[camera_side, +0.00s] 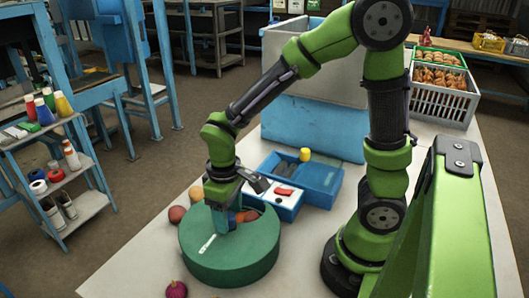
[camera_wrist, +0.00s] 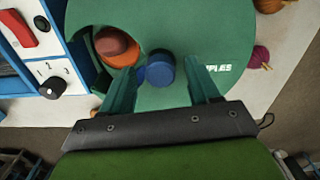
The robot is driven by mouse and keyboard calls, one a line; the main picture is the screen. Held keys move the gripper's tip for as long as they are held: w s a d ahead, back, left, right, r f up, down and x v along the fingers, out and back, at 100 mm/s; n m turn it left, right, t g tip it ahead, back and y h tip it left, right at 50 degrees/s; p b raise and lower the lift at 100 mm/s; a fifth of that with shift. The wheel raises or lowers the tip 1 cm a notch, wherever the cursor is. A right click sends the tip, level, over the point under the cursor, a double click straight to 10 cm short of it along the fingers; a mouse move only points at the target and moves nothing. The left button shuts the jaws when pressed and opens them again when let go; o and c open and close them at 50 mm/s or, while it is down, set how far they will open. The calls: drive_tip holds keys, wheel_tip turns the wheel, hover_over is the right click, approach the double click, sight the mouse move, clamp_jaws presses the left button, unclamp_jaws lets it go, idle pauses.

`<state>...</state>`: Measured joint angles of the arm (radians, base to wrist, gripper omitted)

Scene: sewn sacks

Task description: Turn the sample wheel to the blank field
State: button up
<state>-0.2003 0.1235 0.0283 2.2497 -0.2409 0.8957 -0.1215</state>
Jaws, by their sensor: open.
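The sample wheel is a round green drum (camera_side: 230,258) on the table, and its green top (camera_wrist: 225,30) fills much of the wrist view. White lettering, partly hidden, is on the top. A blue knob (camera_wrist: 160,72) stands at its middle. A cutout at the left of the top in the wrist view shows an orange and brown sample (camera_wrist: 116,48). My gripper (camera_side: 221,222) is open over the wheel. In the wrist view its two green fingers (camera_wrist: 159,82) stand on either side of the knob; I cannot tell whether they touch it.
A blue and white box (camera_side: 290,205) with a red switch and a black numbered dial (camera_wrist: 53,88) stands close by the wheel. A blue tray (camera_side: 312,178) lies behind it. Yarn balls (camera_side: 176,289) lie around the wheel. A large grey and blue bin (camera_side: 315,125) stands behind.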

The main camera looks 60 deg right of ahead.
drive_tip(key=shift+f, duration=0.45)
drive_tip(key=shift+c, duration=0.2)
clamp_jaws()
